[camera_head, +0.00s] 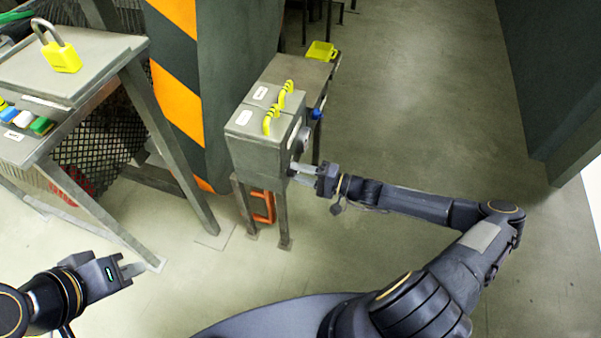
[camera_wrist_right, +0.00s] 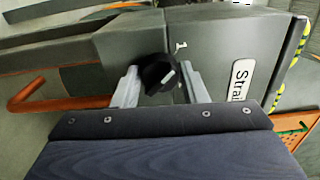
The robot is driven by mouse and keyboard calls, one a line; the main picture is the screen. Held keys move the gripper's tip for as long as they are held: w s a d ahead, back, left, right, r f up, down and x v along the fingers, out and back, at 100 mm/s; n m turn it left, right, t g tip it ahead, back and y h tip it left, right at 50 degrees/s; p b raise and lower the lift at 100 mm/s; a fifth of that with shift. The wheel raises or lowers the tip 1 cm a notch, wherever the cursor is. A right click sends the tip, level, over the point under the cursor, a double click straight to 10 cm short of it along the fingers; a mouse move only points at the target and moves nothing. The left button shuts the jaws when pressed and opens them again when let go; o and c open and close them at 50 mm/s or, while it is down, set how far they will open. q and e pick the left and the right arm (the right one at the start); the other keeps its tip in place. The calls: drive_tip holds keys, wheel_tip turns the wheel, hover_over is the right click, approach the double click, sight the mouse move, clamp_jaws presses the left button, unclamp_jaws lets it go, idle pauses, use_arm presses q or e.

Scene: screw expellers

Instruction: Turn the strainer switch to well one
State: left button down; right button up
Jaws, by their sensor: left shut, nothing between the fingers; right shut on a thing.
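The strainer switch is a round black knob (camera_wrist_right: 158,73) with a white mark, on the side of a grey box (camera_wrist_right: 220,45) labelled "Strai…" in the right wrist view. My right gripper (camera_wrist_right: 161,80) is shut on it, with one finger on each side. In the head view, my right gripper (camera_head: 298,172) reaches the right side of the grey box (camera_head: 245,147) from the right, and the knob cannot be made out there. The well-one marking cannot be read. My left gripper (camera_head: 131,270) is shut and empty at the lower left, away from the box.
The box has yellow-and-black handles (camera_head: 270,119) on top and stands on metal legs above an orange bracket (camera_head: 263,207). A yellow padlock (camera_head: 62,57) and several coloured buttons (camera_head: 40,126) are on the left console. The floor on the right is clear.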

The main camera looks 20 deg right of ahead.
drive_tip(key=shift+n, duration=0.3)
drive_tip(key=o, duration=1)
drive_tip(key=shift+c, duration=0.2)
drive_tip(key=shift+d, duration=0.1)
drive_tip(key=p+v, duration=0.1)
drive_tip(key=v, duration=0.6)
drive_tip(key=shift+s+d, duration=0.25)
drive_tip(key=shift+s, duration=0.05)
